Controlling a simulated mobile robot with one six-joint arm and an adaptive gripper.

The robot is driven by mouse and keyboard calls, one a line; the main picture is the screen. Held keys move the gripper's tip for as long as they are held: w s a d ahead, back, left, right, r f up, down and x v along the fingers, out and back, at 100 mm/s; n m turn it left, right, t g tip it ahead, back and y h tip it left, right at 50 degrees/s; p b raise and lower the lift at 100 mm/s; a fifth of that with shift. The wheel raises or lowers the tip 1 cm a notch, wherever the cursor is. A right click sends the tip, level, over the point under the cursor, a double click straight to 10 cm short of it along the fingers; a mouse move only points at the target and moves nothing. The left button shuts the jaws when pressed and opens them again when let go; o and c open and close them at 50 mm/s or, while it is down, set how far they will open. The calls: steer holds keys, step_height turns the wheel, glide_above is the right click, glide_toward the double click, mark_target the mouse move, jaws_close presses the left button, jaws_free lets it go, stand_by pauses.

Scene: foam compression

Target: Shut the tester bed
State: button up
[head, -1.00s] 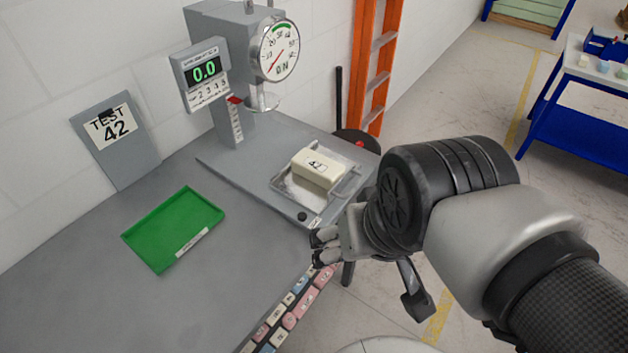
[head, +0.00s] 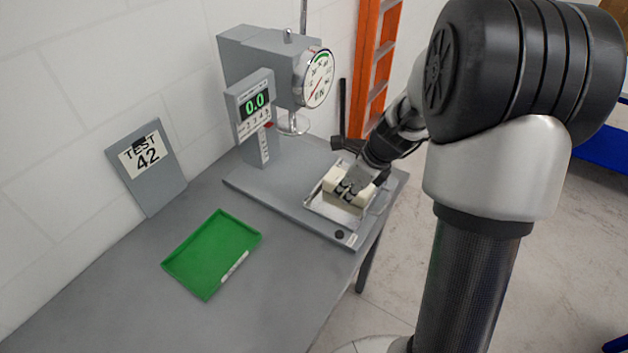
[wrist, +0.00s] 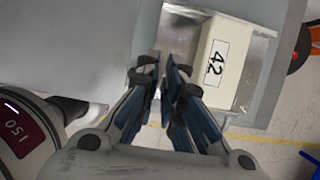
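The tester bed is a metal tray (head: 322,212) on the grey tester base (head: 278,196), in front of the column; its tray floor also shows in the wrist view (wrist: 178,42). A cream foam block marked 42 (wrist: 219,62) lies on it. The block (head: 331,178) is partly hidden behind my gripper in the head view. My gripper (head: 347,190) is low over the bed. In the wrist view its fingertips (wrist: 164,75) are close together with a narrow gap, left of the block. Nothing shows between them. I cannot tell whether they touch the bed.
The tester's dial (head: 319,79) and display reading 0.0 (head: 255,104) stand behind the bed. A green tray (head: 212,250) and a TEST 42 board (head: 147,175) are to the left. An orange ladder (head: 378,65) is behind. The table's front left is clear.

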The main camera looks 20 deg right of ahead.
mark_target(312, 206)
steer(key=b+x, duration=0.4)
steer(key=x, duration=0.6)
steer(key=shift+s+f, duration=0.1)
steer(key=shift+f, duration=0.05)
jaws_close()
steer(key=w+a, duration=0.2)
steer(key=shift+w+r, duration=0.25)
steer(key=shift+w, duration=0.15)
steer(key=shift+w+a+r, duration=0.1)
steer(key=shift+w+a, duration=0.05)
steer(key=shift+w+a+r, duration=0.1)
steer(key=shift+w+a, duration=0.15)
steer(key=shift+w, duration=0.1)
steer(key=w+a+p, duration=0.6)
steer(key=w, duration=0.1)
steer(key=w+a+p, duration=0.3)
steer(key=w, duration=0.1)
steer(key=shift+f, duration=0.2)
steer(key=shift+d, duration=0.2)
steer(key=shift+r, duration=0.1)
